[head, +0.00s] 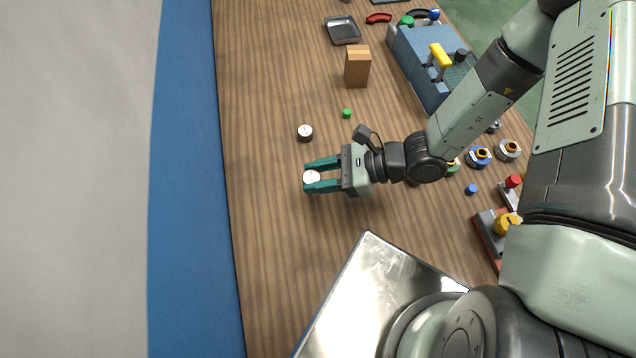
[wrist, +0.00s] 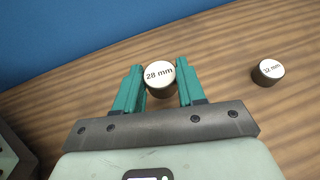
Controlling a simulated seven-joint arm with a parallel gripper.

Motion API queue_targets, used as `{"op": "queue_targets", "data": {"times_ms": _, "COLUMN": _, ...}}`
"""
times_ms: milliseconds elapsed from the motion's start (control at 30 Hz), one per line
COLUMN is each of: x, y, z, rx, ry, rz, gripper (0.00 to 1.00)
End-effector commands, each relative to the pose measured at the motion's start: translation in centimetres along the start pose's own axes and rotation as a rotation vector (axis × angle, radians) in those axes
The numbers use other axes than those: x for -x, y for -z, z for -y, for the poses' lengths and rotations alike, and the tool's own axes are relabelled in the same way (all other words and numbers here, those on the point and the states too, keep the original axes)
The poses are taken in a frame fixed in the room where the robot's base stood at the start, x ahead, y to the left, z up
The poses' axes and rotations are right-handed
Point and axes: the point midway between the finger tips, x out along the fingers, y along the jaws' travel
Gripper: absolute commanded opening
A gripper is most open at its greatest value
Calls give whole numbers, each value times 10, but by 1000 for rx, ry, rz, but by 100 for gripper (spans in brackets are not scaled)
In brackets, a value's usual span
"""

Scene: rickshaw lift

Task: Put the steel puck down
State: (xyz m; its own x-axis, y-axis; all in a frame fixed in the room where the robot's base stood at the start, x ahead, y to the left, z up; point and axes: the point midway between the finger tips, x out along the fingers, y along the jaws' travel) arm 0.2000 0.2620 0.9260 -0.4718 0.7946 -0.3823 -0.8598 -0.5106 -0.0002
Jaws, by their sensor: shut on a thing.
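A short steel puck (head: 311,177) with a white top sits between the teal fingers of my gripper (head: 308,178). In the wrist view its top reads "28 mm" (wrist: 160,76). My gripper is shut on this puck, with one finger on each side of it. The puck looks upright, its white face up. I cannot tell whether its underside touches the wooden table or hangs just above it. A second grey puck (head: 305,133) stands apart on the table; in the wrist view it is marked "32 mm" (wrist: 268,72).
The wooden table (head: 270,250) is clear to the left and below the gripper. A blue toolbox (head: 425,65) stands at upper right.

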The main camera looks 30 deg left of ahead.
Motion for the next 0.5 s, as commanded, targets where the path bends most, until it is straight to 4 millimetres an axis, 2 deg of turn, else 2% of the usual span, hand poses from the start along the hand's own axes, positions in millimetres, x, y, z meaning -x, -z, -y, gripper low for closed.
{"op": "queue_targets", "data": {"times_ms": 33, "x": 5, "y": -10, "z": 1, "rx": 4, "ry": 1, "rz": 0, "gripper": 2}}
{"op": "queue_targets", "data": {"times_ms": 133, "x": 10, "y": -25, "z": 0, "rx": 4, "ry": 1, "rz": 0, "gripper": 2}}
{"op": "queue_targets", "data": {"times_ms": 500, "x": 23, "y": -55, "z": 1, "rx": 4, "ry": 2, "rz": 0, "gripper": 2}}
